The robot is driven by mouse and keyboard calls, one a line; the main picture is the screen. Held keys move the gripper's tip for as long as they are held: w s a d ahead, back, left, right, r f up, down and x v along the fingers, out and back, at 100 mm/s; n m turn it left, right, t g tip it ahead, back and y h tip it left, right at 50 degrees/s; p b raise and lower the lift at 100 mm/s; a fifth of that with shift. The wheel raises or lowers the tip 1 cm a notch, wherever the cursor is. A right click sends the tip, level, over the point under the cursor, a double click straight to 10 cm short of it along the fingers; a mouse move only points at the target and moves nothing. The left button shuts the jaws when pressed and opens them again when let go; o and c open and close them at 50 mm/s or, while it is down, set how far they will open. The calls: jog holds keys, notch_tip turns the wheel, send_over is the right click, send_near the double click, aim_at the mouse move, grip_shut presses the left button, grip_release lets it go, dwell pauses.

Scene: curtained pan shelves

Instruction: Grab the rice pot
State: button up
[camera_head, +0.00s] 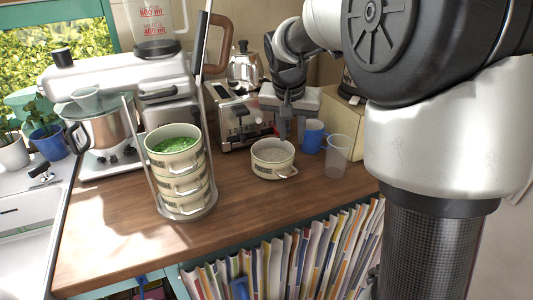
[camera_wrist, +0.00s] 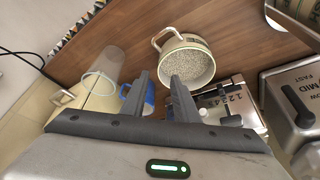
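The rice pot (camera_head: 272,172) is a small cream pot with side handles and pale grains inside. It stands on the wooden counter, right of the middle. In the wrist view the rice pot (camera_wrist: 205,76) is just beyond my fingertips, its handle at the upper left. My gripper (camera_head: 292,136) points down over the back right edge of the pot. In the wrist view my gripper (camera_wrist: 158,82) has its two fingers apart with nothing held between them. Whether a finger touches the pot cannot be told.
A blue mug (camera_head: 312,136) and a clear cup (camera_head: 338,157) stand right of the pot. A toaster (camera_head: 240,118) is behind it. A rack of stacked pots (camera_head: 181,178), the top one with green contents, stands left. Bare counter (camera_head: 237,205) lies in front.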

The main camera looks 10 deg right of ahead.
aim_at(293, 153)
jog(key=b+x, duration=0.1)
jog(key=x, duration=1)
jog(key=shift+w+d+f, duration=0.15)
jog(key=shift+w+f, duration=0.05)
jog(key=shift+w, duration=0.1)
grip_shut()
jog(key=shift+r, duration=0.1)
dwell(0.8)
